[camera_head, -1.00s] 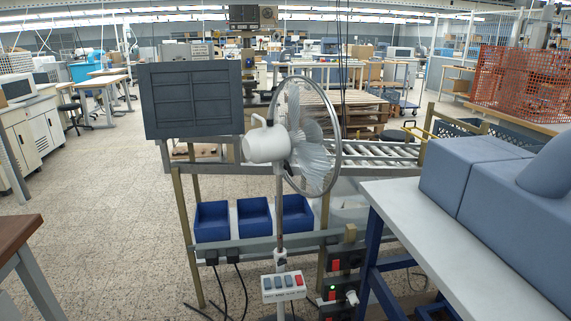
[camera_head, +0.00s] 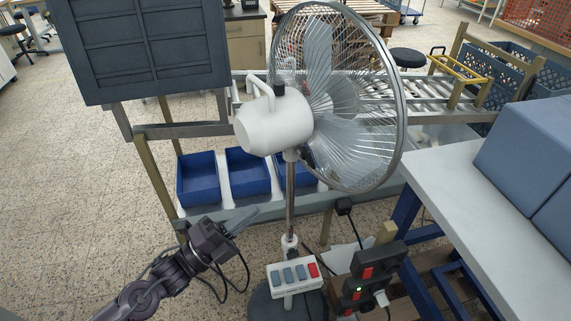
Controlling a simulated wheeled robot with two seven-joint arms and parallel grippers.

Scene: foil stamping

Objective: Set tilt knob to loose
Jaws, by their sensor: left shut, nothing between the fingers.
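A pedestal fan stands in the middle of the head view, with a white motor housing (camera_head: 274,125) and a round wire cage (camera_head: 345,95) facing right. A small dark knob (camera_head: 279,90) sits on top of the housing. My left gripper (camera_head: 247,217) is shut and empty, low and left of the pole, apart from the fan. My right gripper is out of view.
A control box with grey buttons and a red one (camera_head: 295,275) is on the pole's lower part. Blue bins (camera_head: 198,180) stand on the rack behind. A white-topped table (camera_head: 440,190) is at the right. Power sockets (camera_head: 365,275) and cables lie near the base.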

